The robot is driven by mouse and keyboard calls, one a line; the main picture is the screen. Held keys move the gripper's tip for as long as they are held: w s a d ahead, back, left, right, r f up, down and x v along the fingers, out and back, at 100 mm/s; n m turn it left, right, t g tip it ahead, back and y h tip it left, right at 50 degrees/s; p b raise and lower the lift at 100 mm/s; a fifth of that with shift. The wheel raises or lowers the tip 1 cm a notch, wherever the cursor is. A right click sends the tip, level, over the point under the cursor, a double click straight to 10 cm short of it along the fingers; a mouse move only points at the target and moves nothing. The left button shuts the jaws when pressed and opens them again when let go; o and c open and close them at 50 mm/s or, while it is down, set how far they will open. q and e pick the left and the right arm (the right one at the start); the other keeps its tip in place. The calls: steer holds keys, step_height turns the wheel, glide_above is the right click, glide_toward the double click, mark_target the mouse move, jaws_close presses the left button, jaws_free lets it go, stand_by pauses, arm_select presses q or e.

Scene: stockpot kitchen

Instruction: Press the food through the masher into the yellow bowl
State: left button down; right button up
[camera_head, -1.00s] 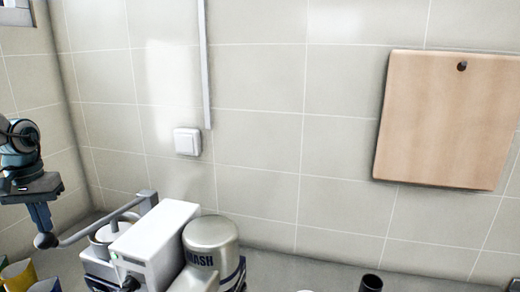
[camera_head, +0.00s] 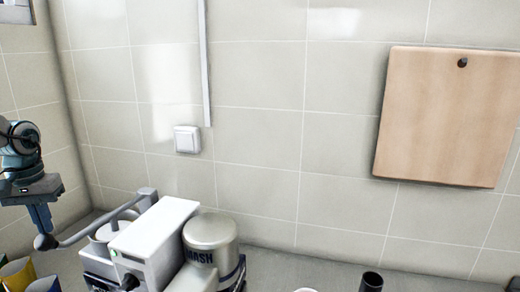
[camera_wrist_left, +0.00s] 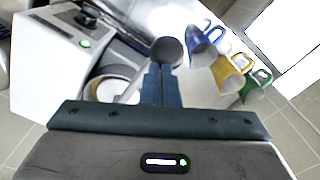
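The masher's grey lever (camera_head: 100,228) ends in a dark ball knob (camera_head: 46,242). The knob also shows in the left wrist view (camera_wrist_left: 167,51). My left gripper (camera_head: 43,230) points down at the knob, its blue fingers close together and their tips at the knob, not around it. The lever crosses a round white hopper (camera_head: 112,231) beside a white box housing (camera_head: 150,242). In the left wrist view the hopper (camera_wrist_left: 108,88) is partly covered by my gripper. I cannot make out the yellow bowl in any view. My right gripper is out of view.
A metal canister marked MASH (camera_head: 210,236) stands right of the housing. A blue mug (camera_wrist_left: 204,45), a yellow mug (camera_wrist_left: 232,73) and a green mug (camera_wrist_left: 255,88) stand beside the lever. A dark cylinder (camera_head: 371,283) stands further right. A wooden board (camera_head: 447,117) hangs on the wall.

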arm_select(q)
steer(key=shift+f+b, duration=1.15)
steer(key=shift+f, duration=0.4)
stand_by(2.0)
stand_by(3.0)
steer(key=shift+w+r+p, duration=0.2)
steer(key=shift+r+p, duration=0.55)
steer(key=shift+r, duration=0.15)
steer(key=shift+s+r+p, duration=0.1)
steer(key=shift+r+p, duration=0.8)
steer(key=shift+r, duration=0.65)
steer(key=shift+r+p, duration=0.65)
steer(key=shift+r, duration=0.3)
step_height(320, 180, up, 7)
steer(key=p, duration=0.5)
